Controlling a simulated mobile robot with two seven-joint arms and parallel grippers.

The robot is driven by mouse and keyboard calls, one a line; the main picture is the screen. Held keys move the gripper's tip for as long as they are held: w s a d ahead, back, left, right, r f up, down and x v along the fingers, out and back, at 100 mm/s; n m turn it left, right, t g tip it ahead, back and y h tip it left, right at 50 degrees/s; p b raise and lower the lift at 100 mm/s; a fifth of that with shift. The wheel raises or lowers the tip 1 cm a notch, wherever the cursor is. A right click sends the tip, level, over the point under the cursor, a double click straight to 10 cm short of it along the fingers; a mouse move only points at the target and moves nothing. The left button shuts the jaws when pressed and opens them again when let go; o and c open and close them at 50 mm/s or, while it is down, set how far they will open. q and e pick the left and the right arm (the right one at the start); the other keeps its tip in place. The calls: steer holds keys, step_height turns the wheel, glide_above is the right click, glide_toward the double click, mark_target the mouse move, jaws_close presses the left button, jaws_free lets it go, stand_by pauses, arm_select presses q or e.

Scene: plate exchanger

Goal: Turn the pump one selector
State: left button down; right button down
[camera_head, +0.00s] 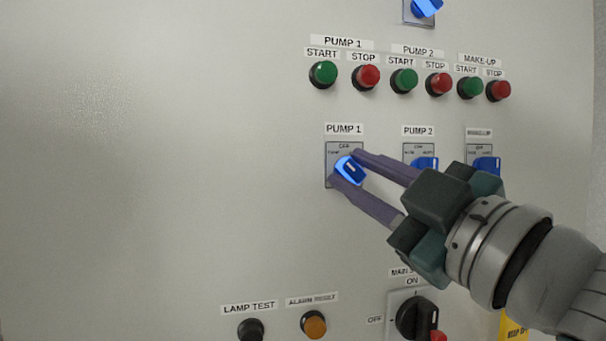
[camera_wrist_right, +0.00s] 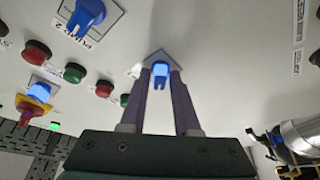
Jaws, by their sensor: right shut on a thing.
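The pump one selector (camera_head: 351,170) is a blue knob on a grey square plate under the "PUMP 1" label, left of the other selectors in the head view. Its pointer looks tilted rather than upright. My right gripper (camera_head: 344,165) comes in from the lower right, and its two purple fingers are shut on the knob, one on each side. The right wrist view also shows the blue knob (camera_wrist_right: 160,72) between the fingertips. The fingers hide part of the plate and its markings. My left gripper is not in view.
Pump 2 (camera_head: 426,163) and make-up (camera_head: 487,164) selectors sit close to the right, partly behind my gripper. Green and red buttons (camera_head: 369,77) run above. A black main switch (camera_head: 416,317) is below my gripper. The panel's left side is bare.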

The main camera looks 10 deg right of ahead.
steer(key=shift+f, duration=0.1)
steer(key=shift+m+b, duration=0.5)
steer(key=m+b, duration=0.1)
steer(key=m, duration=0.1)
steer(key=m+t+h+b, duration=0.1)
steer(key=shift+a+f+m+h+b, duration=0.1)
steer(key=shift+f+m+h+b, duration=0.1)
steer(key=shift+m+h+b, duration=0.15)
steer(key=m+t+h+b, duration=0.1)
steer(key=m, duration=0.2)
steer(key=shift+a+m+h, duration=0.1)
steer(key=shift+m+h, duration=0.15)
steer(key=shift+h, duration=0.1)
steer(key=shift+r+m+h+b, duration=0.15)
steer(key=shift+m+h+b, duration=0.9)
steer(key=shift+m, duration=0.95)
steer(key=c, duration=0.8)
jaws_free()
